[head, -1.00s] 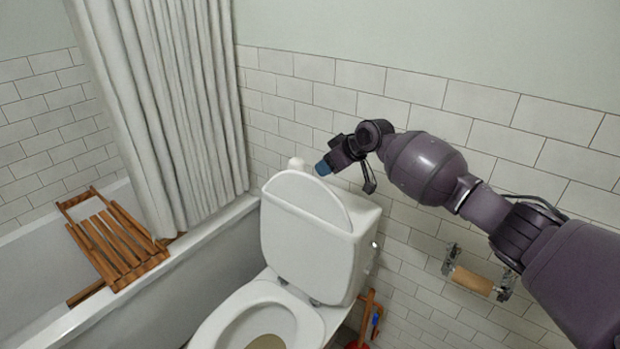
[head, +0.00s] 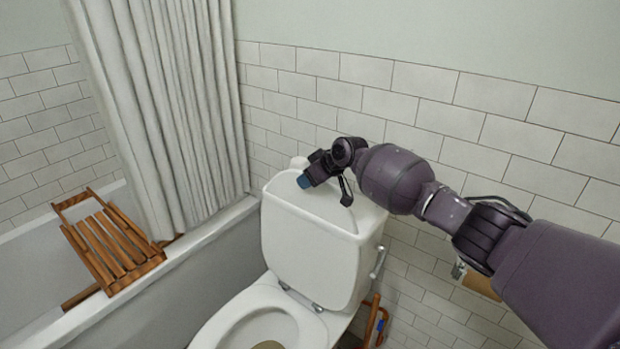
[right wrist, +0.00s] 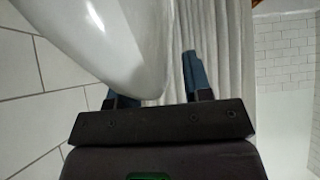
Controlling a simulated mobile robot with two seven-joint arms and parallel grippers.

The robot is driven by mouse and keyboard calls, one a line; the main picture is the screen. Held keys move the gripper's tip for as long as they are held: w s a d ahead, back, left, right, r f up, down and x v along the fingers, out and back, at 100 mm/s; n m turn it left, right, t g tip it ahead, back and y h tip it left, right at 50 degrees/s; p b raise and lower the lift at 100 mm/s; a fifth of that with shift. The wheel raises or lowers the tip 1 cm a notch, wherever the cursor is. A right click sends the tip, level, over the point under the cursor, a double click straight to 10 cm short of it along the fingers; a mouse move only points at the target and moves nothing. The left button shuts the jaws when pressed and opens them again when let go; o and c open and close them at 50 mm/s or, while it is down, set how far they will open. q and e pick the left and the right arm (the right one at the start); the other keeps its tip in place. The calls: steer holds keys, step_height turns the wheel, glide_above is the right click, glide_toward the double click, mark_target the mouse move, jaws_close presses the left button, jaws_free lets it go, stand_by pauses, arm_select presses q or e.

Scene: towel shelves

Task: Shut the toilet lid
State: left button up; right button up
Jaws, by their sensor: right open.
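The white toilet lid (head: 308,245) stands upright against the tank in the head view, with its hinges at the back of the seat. The toilet seat (head: 225,325) is down and the bowl opening shows. My right gripper (head: 303,181) is at the lid's upper edge, with blue fingertips pointing left. In the right wrist view, its fingers (right wrist: 158,85) are apart, and a rounded white surface, which looks like the lid (right wrist: 125,40), reaches in between them. I cannot tell whether they touch it. My left gripper is not in view.
The bathtub (head: 200,245) with a wooden rack (head: 110,245) and a curtain (head: 165,110) is to the left. A tiled wall (head: 420,90) runs close behind the toilet. A paper holder (head: 480,283) is partly hidden by my arm. A wooden-handled item (head: 372,320) stands right of the toilet.

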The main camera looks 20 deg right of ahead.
jaws_close()
